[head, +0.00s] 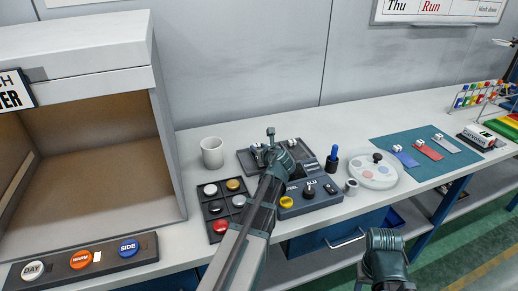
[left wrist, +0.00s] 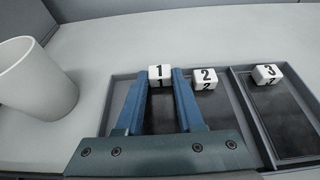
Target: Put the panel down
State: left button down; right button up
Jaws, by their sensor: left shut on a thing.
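My left gripper (left wrist: 162,85) is shut on the white cube grip, marked 1, of a dark panel (left wrist: 160,118). The panel shows between the fingers, over the left part of a grey tray (left wrist: 238,105). I cannot tell whether it touches the tray floor. Right of it in the tray lie a panel with cube 2 (left wrist: 205,79) and, beyond a divider, a panel with cube 3 (left wrist: 266,74). In the head view my left gripper (head: 270,150) is over this tray (head: 318,160), and my arm hides the held panel. Only a link of my right arm shows at lower right.
A white mug (head: 212,153) stands left of the tray. A dark button tray (head: 215,221) and a control box (head: 320,199) are in front. A blue-handled tool (head: 332,159) stands at right, near a white palette (head: 373,172) and a teal mat (head: 428,142) with coloured panels.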

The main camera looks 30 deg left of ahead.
pick_arm(q)
jog(key=c, duration=0.5)
grip_release()
jog(key=shift+r+p, duration=0.45)
jog(key=shift+p, duration=0.1)
jog(key=p+v, duration=0.4)
jog(key=v, duration=0.6)
jog(key=shift+s+d+r, duration=0.15)
jog(key=shift+d+r, duration=0.05)
jog(key=shift+r, duration=0.05)
jog(key=shift+s+d+r+p, duration=0.2)
jog(key=shift+s+d+p, duration=0.1)
jog(key=shift+s+d, duration=0.2)
jog(key=shift+w, duration=0.1)
